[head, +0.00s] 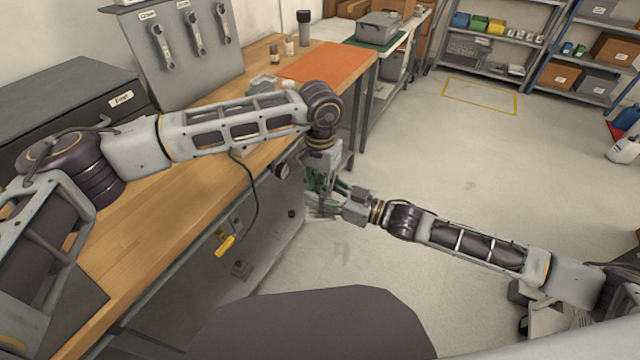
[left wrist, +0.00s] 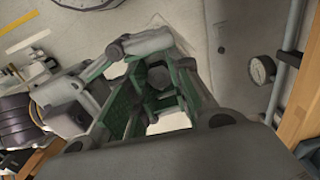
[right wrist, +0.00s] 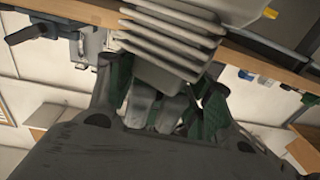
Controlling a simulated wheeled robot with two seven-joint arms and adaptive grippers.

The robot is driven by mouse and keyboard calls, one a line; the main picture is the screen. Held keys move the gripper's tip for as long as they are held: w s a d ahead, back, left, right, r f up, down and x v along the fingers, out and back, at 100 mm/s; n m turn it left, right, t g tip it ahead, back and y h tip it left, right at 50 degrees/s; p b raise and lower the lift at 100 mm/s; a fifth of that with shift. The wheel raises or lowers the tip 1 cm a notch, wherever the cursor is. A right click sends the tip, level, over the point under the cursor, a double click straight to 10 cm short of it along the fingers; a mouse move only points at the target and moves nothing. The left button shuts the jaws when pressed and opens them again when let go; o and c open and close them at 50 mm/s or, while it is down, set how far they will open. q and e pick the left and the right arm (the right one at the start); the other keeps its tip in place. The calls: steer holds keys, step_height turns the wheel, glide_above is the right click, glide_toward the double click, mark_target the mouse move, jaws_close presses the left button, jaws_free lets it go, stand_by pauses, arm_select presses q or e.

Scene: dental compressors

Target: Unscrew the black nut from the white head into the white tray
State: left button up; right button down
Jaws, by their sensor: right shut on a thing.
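The grey-white finned head (right wrist: 160,45) shows at the top middle of the right wrist view, its lower end between the green-padded fingers of my right gripper (right wrist: 163,105). My right gripper (head: 335,204) is shut on it; the contact is partly hidden. My left gripper (head: 318,185) meets the right one beyond the bench edge in the head view. In the left wrist view its green-padded fingers (left wrist: 160,98) stand apart around a dark round piece (left wrist: 159,77), which looks like the black nut. Whether they touch it is unclear. I cannot make out the white tray for sure.
The wooden bench (head: 175,210) runs along the left, with an orange mat (head: 325,62) and small bottles at its back. A round gauge (left wrist: 262,69) is near the left gripper. A yellow-handled part (head: 225,245) hangs below the bench edge. Open floor lies to the right.

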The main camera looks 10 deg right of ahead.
arm_select(q)
steer(key=o, duration=0.4)
steer(key=shift+r, duration=2.25)
